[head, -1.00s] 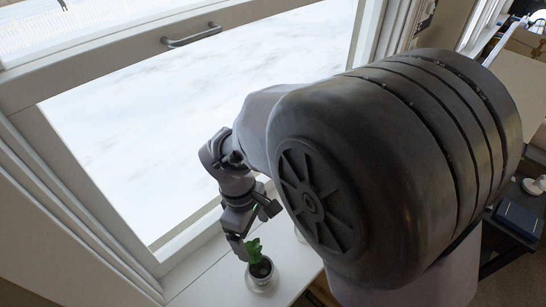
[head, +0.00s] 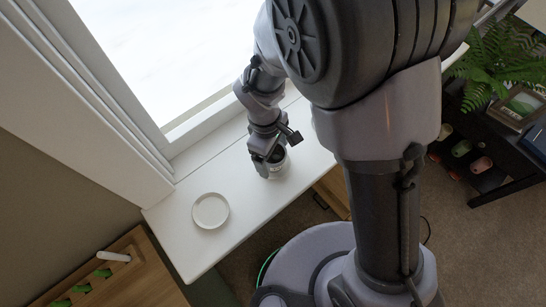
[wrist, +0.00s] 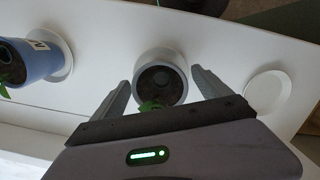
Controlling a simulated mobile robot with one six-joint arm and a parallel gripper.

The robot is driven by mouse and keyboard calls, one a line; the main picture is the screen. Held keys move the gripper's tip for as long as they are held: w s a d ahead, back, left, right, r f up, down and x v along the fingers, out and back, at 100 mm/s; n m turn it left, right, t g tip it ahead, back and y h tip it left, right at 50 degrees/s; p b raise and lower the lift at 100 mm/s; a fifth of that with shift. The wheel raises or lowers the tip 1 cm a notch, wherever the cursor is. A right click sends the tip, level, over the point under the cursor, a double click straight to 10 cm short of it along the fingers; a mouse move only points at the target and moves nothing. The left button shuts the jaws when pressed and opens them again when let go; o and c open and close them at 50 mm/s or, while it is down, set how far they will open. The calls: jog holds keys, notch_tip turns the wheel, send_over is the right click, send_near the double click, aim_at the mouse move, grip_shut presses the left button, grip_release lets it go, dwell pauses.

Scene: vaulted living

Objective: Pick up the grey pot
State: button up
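The grey pot (wrist: 178,62) is a small round pot with dark soil and a bit of green plant (wrist: 150,106). It stands on the white windowsill. In the head view the pot (head: 281,171) is partly hidden by my gripper (head: 268,164), which is right at it. In the wrist view the fingers of my gripper (wrist: 163,88) are spread wide, one to each side of the pot. Gaps show between the fingers and the pot, and I cannot tell how low the fingertips reach.
An empty white saucer (head: 210,211) lies on the sill (head: 180,238) left of the pot. A blue pot (wrist: 40,62) on a white saucer (wrist: 66,55) stands on the other side. The window frame runs behind. A wooden cabinet (head: 130,275) is at lower left.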

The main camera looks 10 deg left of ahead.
jog(key=c, duration=1.7)
jog(key=shift+r, duration=0.1)
